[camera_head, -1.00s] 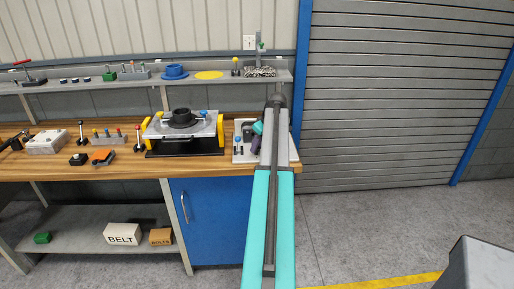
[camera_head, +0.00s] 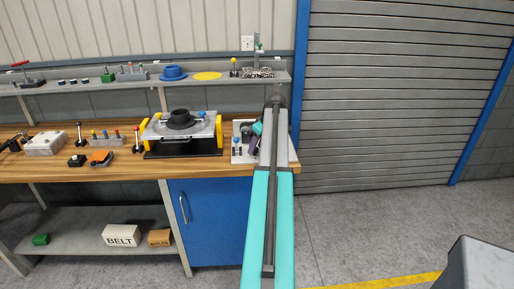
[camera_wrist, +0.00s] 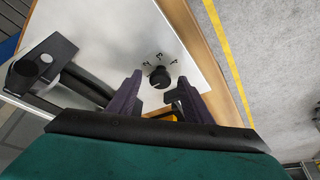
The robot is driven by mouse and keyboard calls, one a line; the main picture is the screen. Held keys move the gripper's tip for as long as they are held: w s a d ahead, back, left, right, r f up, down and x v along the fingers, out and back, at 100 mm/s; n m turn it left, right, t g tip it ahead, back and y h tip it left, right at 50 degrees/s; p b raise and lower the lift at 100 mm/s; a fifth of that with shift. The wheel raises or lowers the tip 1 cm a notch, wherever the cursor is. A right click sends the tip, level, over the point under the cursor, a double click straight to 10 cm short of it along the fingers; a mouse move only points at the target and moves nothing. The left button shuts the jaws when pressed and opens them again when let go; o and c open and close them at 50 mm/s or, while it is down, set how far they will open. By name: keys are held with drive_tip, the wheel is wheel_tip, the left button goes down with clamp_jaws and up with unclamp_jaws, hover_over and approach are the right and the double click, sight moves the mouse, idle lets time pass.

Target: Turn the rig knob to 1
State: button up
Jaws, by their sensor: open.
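The rig knob (camera_wrist: 160,77) is a round black knob on a white panel (camera_wrist: 110,35) in the wrist view. Small dark numerals curve around its upper side; a pointer setting is too small to read surely. My gripper (camera_wrist: 160,84) is open, with one purple finger to the left of the knob and one to the right. The fingers look apart from the knob, with nothing held. In the head view my gripper (camera_head: 254,144) is over the white rig panel (camera_head: 237,157) at the bench's right end, where my arm hides the knob.
A black clamp-like fixture (camera_wrist: 45,62) stands on the panel to the left in the wrist view. On the wooden bench (camera_head: 120,168), a yellow-sided fixture (camera_head: 148,131) stands left of the rig panel. A shelf (camera_head: 210,81) runs above. Open floor lies right of the bench.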

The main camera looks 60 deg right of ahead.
drive_tip(key=b+v, duration=0.2)
drive_tip(key=v, duration=1.1)
drive_tip(key=shift+s+r, duration=0.2)
drive_tip(key=shift+r, duration=0.1)
idle(0.5)
